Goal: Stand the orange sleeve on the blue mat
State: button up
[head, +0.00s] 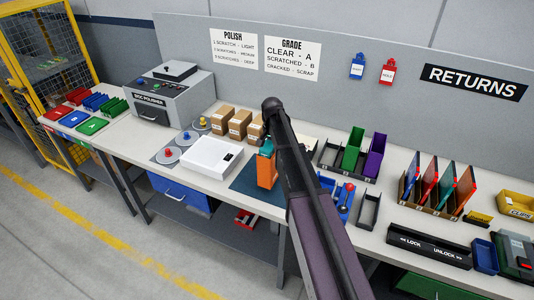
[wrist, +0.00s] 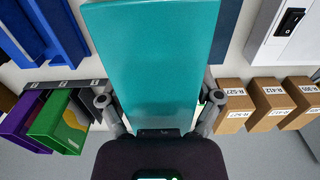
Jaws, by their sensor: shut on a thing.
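The orange sleeve (head: 267,172) is upright in the head view, with a teal part at its top. In the wrist view a broad teal face (wrist: 155,60) fills the space between the fingers, and no orange shows. My gripper (wrist: 158,108) is shut on this sleeve, with one finger along each side. In the head view my arm hides most of the gripper. The dark blue mat (head: 242,184) lies on the bench under and around the sleeve. I cannot tell whether the sleeve's bottom touches it.
A white device (head: 211,155) stands left of the mat, with cardboard boxes (head: 240,122) behind. Right of my arm are a blue tray (head: 345,204) and a rack with green (head: 353,148) and purple (head: 375,155) sleeves. The bench's front edge is close to the mat.

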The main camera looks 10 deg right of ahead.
jog(key=shift+w+a, duration=0.1)
jog(key=shift+w, duration=0.4)
jog(key=shift+w+f, duration=0.1)
jog(key=shift+w, duration=0.45)
jog(key=shift+w+a+f+b, duration=0.1)
jog(key=shift+f+b, duration=1.7)
jog(key=shift+b, duration=0.05)
jog(key=shift+f, duration=0.1)
jog(key=o, duration=1.1)
